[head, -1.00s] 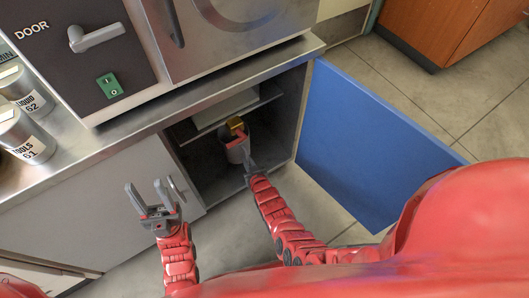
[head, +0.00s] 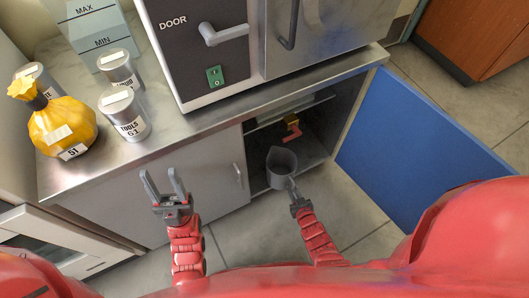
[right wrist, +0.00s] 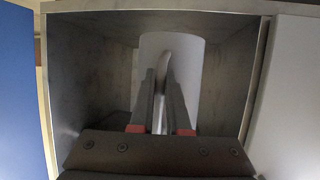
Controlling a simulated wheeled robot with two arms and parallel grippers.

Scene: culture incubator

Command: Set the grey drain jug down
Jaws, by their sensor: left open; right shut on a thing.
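The grey drain jug (head: 281,166) is in front of the open cupboard under the counter, at its opening. It is about upright, with its open top towards the head camera. My right gripper (head: 295,195) is shut on the jug's handle. In the right wrist view the jug (right wrist: 188,65) shows pale behind the handle, with the fingers (right wrist: 162,105) on both sides of it. Whether the jug touches anything below is hard to tell. My left gripper (head: 166,188) is open and empty, in front of the closed cupboard door.
The blue door (head: 400,145) stands open right of the cupboard. A red and yellow fitting (head: 292,128) shows inside. On the counter (head: 170,150) stand a yellow bag-like bottle (head: 62,125), several labelled tins (head: 125,113) and a bluish container (head: 88,35). Floor in front is clear.

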